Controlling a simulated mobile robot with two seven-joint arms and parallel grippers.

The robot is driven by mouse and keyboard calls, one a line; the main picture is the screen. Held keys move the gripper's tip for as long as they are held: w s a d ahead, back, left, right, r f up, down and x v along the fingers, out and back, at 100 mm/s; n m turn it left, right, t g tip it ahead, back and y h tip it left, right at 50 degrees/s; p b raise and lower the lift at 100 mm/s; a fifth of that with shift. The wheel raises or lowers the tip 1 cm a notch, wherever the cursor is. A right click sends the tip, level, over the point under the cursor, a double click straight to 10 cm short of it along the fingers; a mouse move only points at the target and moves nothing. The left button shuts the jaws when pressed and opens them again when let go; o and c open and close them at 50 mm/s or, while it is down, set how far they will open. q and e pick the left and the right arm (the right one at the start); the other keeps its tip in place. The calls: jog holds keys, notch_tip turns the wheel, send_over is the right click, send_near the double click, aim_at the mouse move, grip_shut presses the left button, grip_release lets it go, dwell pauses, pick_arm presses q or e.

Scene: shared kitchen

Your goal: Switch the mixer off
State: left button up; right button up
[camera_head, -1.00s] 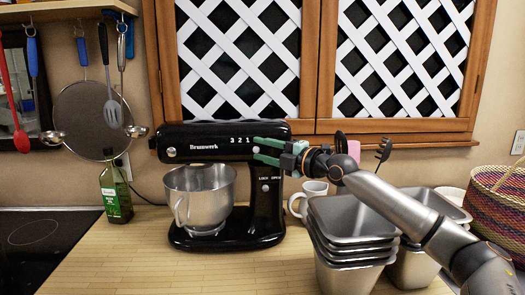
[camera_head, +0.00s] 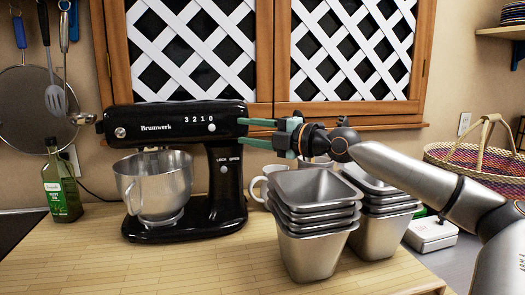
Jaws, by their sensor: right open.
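The black stand mixer (camera_head: 222,160) stands on the wooden counter with its head level. A steel bowl (camera_head: 152,185) sits under the head. White marks 3 2 1 0 (camera_head: 198,119) run along the head's side, and LOCK/OPEN lettering with a small round button is on the column below. I cannot make out the speed lever or its setting. My right gripper (camera_head: 241,132) is open, with green fingers pointing left at the right end of the mixer head. Its fingertips overlap that end in the picture; I cannot tell if they touch. My left gripper is out of view.
Stacked steel pans (camera_head: 312,220) stand right of the mixer, below my right arm. A white mug (camera_head: 258,187) is partly hidden behind them. An oil bottle (camera_head: 61,187) stands at left. The front counter (camera_head: 190,265) is clear.

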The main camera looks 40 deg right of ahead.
jog(key=b+v, duration=0.3)
jog(key=shift+s, duration=0.25)
dwell(0.5)
